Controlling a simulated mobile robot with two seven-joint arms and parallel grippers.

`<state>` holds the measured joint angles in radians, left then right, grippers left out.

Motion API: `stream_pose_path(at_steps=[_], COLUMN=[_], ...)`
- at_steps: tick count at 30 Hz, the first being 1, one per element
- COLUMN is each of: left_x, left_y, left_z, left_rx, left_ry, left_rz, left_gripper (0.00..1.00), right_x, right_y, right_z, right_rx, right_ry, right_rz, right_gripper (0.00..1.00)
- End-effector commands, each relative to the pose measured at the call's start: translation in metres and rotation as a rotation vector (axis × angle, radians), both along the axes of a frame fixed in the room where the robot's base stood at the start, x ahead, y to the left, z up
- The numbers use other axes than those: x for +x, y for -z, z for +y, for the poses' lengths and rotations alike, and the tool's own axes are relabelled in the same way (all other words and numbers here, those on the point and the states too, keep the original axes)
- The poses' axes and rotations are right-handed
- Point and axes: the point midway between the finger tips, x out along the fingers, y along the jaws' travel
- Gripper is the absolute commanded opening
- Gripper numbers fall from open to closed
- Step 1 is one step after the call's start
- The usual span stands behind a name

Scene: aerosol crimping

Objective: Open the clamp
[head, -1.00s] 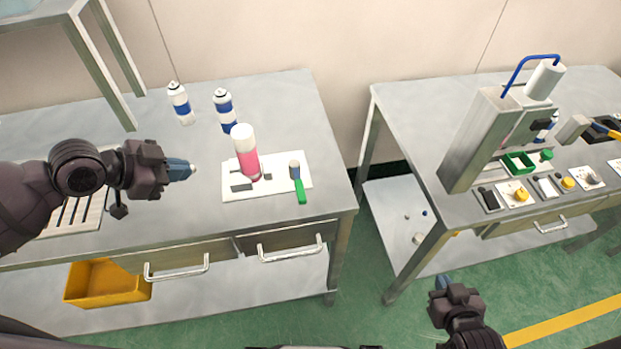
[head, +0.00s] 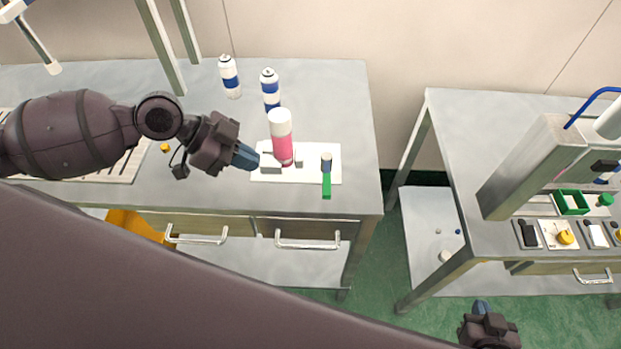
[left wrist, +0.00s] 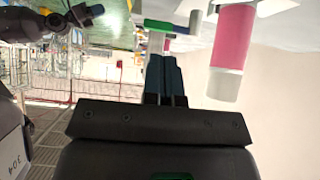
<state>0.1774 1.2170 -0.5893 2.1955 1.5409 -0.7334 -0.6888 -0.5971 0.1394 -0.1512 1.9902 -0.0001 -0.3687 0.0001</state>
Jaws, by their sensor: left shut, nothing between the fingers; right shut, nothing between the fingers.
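The clamp stands on a white plate (head: 315,172), with grey blocks and a green handle (head: 326,187) hanging toward the plate's front edge. A pink can with a white top (head: 281,138) stands upright on the plate, left of the green handle. My left gripper (head: 250,160) is shut and empty, just left of the can and apart from the handle. In the left wrist view, which looks upside down, the shut fingers (left wrist: 164,62) point toward the green handle (left wrist: 165,26), with the pink can (left wrist: 231,45) to their right. My right gripper (head: 482,306) is shut and empty, low over the floor.
Two white and blue cans (head: 230,77) (head: 271,90) stand behind the plate. Drawer handles (head: 308,241) line the table front. A second table at right carries a metal crimping machine (head: 528,170) and a green tray (head: 571,202). A floor gap separates the tables.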

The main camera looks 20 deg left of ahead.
Motion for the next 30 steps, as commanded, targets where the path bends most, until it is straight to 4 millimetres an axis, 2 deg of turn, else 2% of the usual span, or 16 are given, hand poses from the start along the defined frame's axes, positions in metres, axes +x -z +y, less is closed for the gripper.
stream_pose_path(at_steps=[8, 23, 30], left_x=[0.006, 0.021, 0.029], left_y=[0.015, 0.066, 0.065], left_z=[-0.018, -0.072, -0.098], left_rx=[-0.003, -0.002, -0.002], left_ry=[0.000, 0.000, -0.001], left_rz=[-0.001, 0.001, 0.000], left_gripper=[0.00, 0.00, 0.00], right_x=[-0.007, 0.000, 0.004], right_y=[0.002, -0.007, -0.018], right_z=[-0.001, -0.002, -0.001], right_rx=[0.000, -0.004, -0.004], right_ry=[0.005, -0.001, -0.003], right_rz=[0.012, -0.002, -0.012], right_gripper=[0.00, 0.00, 0.00])
